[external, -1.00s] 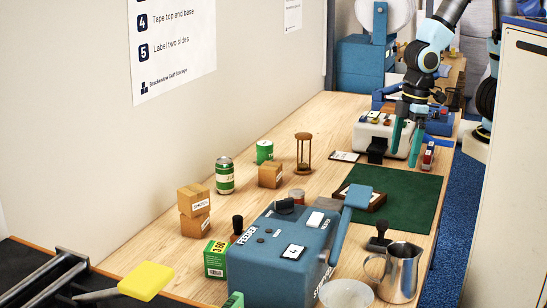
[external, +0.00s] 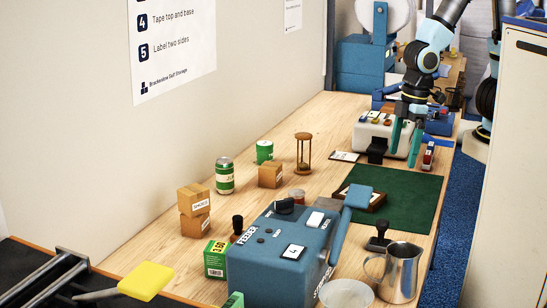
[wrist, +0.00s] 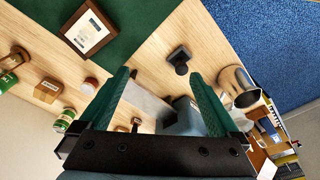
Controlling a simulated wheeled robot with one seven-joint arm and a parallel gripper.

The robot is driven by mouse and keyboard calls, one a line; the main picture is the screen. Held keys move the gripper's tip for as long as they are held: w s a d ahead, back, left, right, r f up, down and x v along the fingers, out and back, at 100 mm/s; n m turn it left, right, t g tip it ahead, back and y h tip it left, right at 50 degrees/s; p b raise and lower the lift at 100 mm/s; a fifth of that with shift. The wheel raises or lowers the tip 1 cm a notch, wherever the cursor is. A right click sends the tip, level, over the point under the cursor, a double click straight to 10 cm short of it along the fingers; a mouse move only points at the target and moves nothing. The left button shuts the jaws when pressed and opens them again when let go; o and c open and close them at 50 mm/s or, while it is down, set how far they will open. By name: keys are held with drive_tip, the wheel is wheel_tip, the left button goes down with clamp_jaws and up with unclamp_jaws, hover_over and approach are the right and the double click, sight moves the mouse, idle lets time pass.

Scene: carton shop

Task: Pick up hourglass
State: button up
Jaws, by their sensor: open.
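The hourglass (external: 303,154) has a wooden frame and stands upright on the wooden table, left of the green mat, near the wall side. In the wrist view a brown wooden thing at the left edge, next to a green can, looks like the hourglass (wrist: 18,57). My gripper (external: 403,158) is open and empty above the far end of the mat, well to the right of the hourglass. Its two teal fingers stand apart in the wrist view (wrist: 160,75), with nothing between them but the scene below.
A small carton (external: 270,175) and a green can (external: 264,151) stand close to the hourglass. A taller can (external: 224,176) and stacked cartons (external: 195,200) are nearer. The green mat (external: 405,190) is mostly clear.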

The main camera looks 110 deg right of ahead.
drive_tip(key=shift+c, duration=0.6)
drive_tip(key=w+d+f+m+b, duration=0.2)
drive_tip(key=w+d+m+b, duration=0.2)
drive_tip(key=w+d+m, duration=0.45)
drive_tip(key=m+g+b, duration=0.2)
drive_tip(key=m+b, duration=0.5)
drive_tip(key=m, duration=1)
approach(305, 135)
wheel_tip(305, 135, down, 6)
drive_tip(key=shift+s+r, duration=0.1)
drive_tip(key=shift+r, duration=0.1)
drive_tip(key=shift+s+d+f+p, duration=0.15)
drive_tip(key=shift+d+f+p, duration=0.1)
drive_tip(key=shift+d+p, duration=0.05)
wheel_tip(305, 135, down, 10)
drive_tip(key=p, duration=0.2)
drive_tip(key=shift+p, duration=0.4)
drive_tip(key=c, duration=1.2)
